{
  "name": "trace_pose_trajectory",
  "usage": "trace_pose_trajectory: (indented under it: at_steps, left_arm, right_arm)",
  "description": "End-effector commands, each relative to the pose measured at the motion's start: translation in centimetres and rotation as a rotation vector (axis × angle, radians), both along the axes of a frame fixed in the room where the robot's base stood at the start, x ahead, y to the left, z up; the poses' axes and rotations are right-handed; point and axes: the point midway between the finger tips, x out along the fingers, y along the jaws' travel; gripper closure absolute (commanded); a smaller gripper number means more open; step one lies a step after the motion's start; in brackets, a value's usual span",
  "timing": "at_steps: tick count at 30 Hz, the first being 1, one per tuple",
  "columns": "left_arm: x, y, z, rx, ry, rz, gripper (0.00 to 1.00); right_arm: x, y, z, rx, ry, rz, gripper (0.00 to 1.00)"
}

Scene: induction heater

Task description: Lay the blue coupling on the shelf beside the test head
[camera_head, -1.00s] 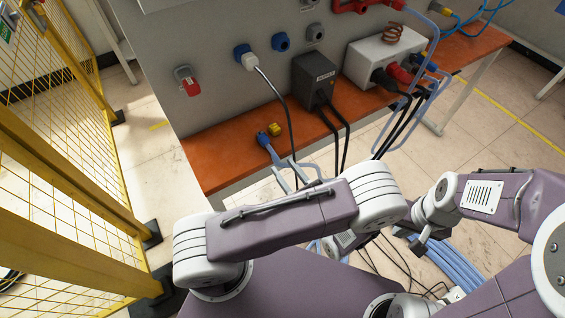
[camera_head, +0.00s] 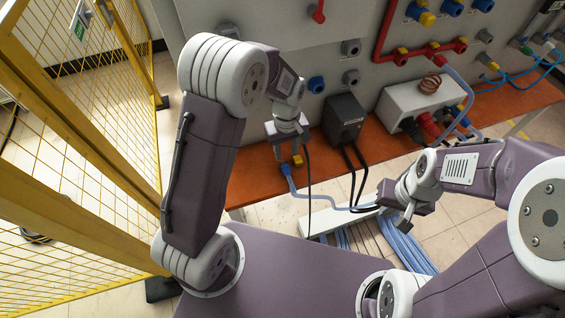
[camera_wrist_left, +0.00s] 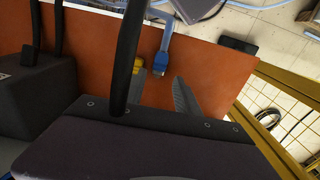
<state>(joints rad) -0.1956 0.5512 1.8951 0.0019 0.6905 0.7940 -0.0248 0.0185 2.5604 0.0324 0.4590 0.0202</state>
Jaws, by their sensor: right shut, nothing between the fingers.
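The blue coupling (camera_head: 286,170), on the end of a pale blue hose, lies on the orange shelf (camera_head: 258,184). It also shows in the left wrist view (camera_wrist_left: 160,64), beside a small yellow piece. A dark labelled box (camera_head: 345,118) stands on the shelf to its right; I cannot tell whether this is the test head. My left gripper (camera_head: 287,150) is just above and behind the coupling, apart from it. Its fingers look open and empty, though a black cable hides part of them in the wrist view. My right gripper (camera_head: 408,212) is shut and empty, off the shelf's front.
A black cable (camera_wrist_left: 128,55) hangs close across my left gripper. A white box (camera_head: 405,102) with a copper coil stands further right on the shelf. A yellow mesh fence (camera_head: 75,130) is at the left. Blue hoses (camera_head: 405,245) lie low in front.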

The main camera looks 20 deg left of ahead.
Motion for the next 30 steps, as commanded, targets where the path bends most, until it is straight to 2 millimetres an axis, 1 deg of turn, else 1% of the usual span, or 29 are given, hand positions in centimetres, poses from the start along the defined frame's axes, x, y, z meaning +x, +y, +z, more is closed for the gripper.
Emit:
trace_pose_trajectory:
  at_steps: [7, 12, 14, 18, 21, 24, 29, 30]
  left_arm:
    - [-0.2, -0.1, -3.6, 0.003, 0.007, -0.005, 0.62]
    - [-0.2, -0.1, -4.3, 0.002, 0.005, -0.006, 0.62]
    - [-0.4, -0.1, -4.9, 0.002, 0.007, -0.006, 0.62]
    - [-0.9, -0.2, -7.6, 0.003, 0.009, -0.006, 0.62]
    - [-0.7, -0.2, -8.9, 0.003, 0.007, -0.006, 0.62]
    - [-0.7, -0.2, -9.4, 0.002, 0.005, -0.006, 0.62]
    - [-0.7, -0.2, -9.3, 0.002, 0.004, -0.007, 0.62]
    - [-0.7, -0.2, -9.3, 0.002, 0.004, -0.007, 0.73]
  right_arm:
    - [0.0, 0.0, -0.2, 0.0, 0.0, 0.0, 1.0]
    - [0.0, 0.0, -0.2, 0.0, 0.0, 0.0, 1.0]
    - [0.0, 0.0, -0.1, 0.0, 0.0, 0.0, 1.0]
    - [0.0, 0.0, 0.1, 0.0, 0.0, 0.0, 1.0]
    - [0.0, 0.0, 0.0, 0.0, 0.0, 0.0, 1.0]
    - [0.0, 0.0, 0.0, 0.0, 0.0, 0.0, 1.0]
    - [0.0, 0.0, 0.0, 0.0, 0.0, 0.0, 1.0]
    - [0.0, 0.0, 0.0, 0.0, 0.0, 0.0, 1.0]
